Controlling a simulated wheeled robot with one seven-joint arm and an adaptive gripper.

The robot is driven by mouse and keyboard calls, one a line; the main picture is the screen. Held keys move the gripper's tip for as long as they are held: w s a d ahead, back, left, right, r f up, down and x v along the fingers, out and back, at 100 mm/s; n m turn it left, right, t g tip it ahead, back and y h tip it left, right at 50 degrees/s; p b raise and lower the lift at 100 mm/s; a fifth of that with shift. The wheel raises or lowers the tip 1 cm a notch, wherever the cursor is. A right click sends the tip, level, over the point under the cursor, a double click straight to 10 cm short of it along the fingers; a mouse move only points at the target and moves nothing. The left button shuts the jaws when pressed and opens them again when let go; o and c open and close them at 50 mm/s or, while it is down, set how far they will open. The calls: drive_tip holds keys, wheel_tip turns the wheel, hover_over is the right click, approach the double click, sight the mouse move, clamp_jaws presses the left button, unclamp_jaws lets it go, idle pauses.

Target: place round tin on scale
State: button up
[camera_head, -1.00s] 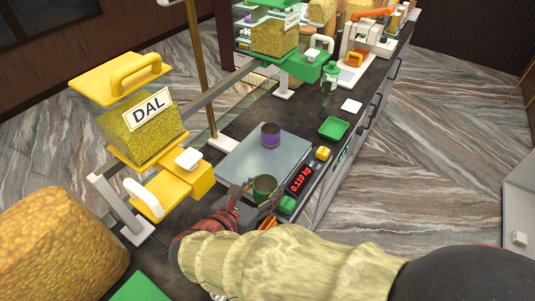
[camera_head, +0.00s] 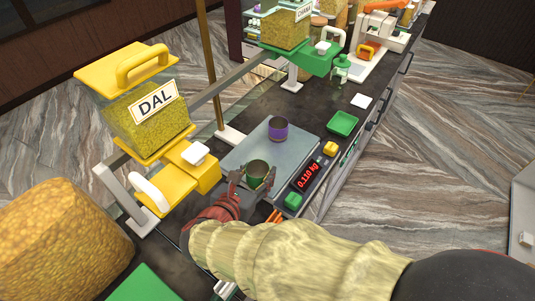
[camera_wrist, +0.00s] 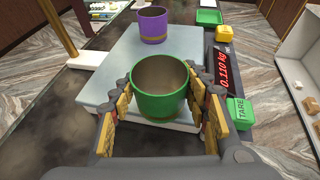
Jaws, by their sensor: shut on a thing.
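A green round tin (camera_head: 257,175) is held between the fingers of my gripper (camera_head: 254,184), which is shut on it. In the wrist view the green tin (camera_wrist: 160,88) is upright and open-topped, over the near part of the scale plate (camera_wrist: 104,70); I cannot tell whether it touches the plate. The scale (camera_head: 240,150) has a grey plate, and its red display (camera_head: 307,176) reads 0.110 kg. A purple round tin (camera_head: 278,128) stands upright on the far part of the plate, also seen in the wrist view (camera_wrist: 153,25).
A yellow DAL dispenser (camera_head: 150,105) stands left of the scale, and a green dispenser (camera_head: 288,30) stands farther back. A green tray (camera_head: 342,123) and a white square (camera_head: 361,100) lie to the right. Yellow and green TARE buttons (camera_wrist: 239,112) flank the display.

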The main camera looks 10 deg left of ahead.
drive_tip(key=w, duration=0.4)
drive_tip(key=w+d, duration=0.1)
drive_tip(key=w, duration=0.2)
drive_tip(key=shift+d+p, duration=0.1)
drive_tip(key=shift+p, duration=0.2)
drive_tip(key=shift+w+f, duration=0.15)
drive_tip(key=shift+w, duration=0.1)
drive_tip(key=shift+s+f, duration=0.1)
drive_tip(key=shift+s, duration=0.05)
drive_tip(key=shift+f, duration=0.15)
drive_tip(key=o, duration=1.2)
